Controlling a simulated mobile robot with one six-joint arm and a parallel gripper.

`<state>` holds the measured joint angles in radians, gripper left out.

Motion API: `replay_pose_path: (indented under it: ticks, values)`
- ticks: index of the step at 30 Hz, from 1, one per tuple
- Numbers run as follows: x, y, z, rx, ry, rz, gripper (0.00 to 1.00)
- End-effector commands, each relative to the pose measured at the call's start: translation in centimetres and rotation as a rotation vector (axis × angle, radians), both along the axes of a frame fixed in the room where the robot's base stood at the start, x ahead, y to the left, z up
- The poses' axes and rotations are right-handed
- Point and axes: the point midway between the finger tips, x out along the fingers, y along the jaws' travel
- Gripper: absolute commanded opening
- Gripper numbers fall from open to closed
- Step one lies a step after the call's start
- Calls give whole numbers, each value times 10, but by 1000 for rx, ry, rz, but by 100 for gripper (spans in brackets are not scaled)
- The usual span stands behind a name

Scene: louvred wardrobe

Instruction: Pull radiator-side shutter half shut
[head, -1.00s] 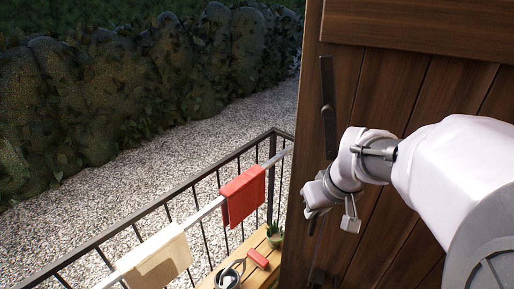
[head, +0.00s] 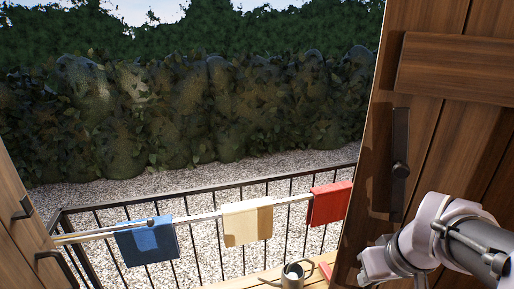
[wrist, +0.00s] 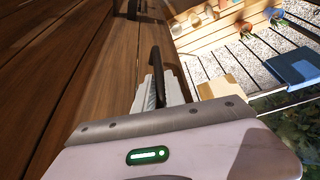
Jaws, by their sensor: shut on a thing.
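A brown plank shutter (head: 440,130) stands at the right in the head view, with a dark upright metal plate and knob (head: 400,165) near its edge. Another wooden shutter (head: 22,235) with dark handles shows at the left edge. I see no radiator, so I cannot tell which shutter is the radiator-side one. My gripper (head: 374,265) is low against the right shutter. In the wrist view my gripper (wrist: 160,92) is shut on a black bar handle (wrist: 155,65) that stands off the shutter's planks (wrist: 60,70). The handle's lower part is hidden between the jaws.
A dark railing (head: 195,247) runs across outside, with blue (head: 147,241), cream (head: 247,222) and red cloths (head: 329,203) on a rail. A metal watering can (head: 292,275) stands on a wooden ledge below. Gravel and a hedge (head: 180,110) lie beyond.

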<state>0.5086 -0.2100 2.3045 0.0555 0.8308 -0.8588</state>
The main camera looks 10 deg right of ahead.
Motion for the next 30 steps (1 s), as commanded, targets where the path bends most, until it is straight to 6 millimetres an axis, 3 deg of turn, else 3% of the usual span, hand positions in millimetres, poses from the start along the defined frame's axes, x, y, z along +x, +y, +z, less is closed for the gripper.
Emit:
replay_pose_path:
  ticks: [9,10,13,23,26,30]
  values:
    - [1,0,1,-1,-3,0,0]
    - [1,0,1,-1,-3,0,18]
    - [1,0,1,-1,-3,0,35]
    - [-1,0,4,-1,-2,-1,35]
    - [-5,0,18,-1,-4,-1,35]
    - [-18,0,52,-2,-5,-3,35]
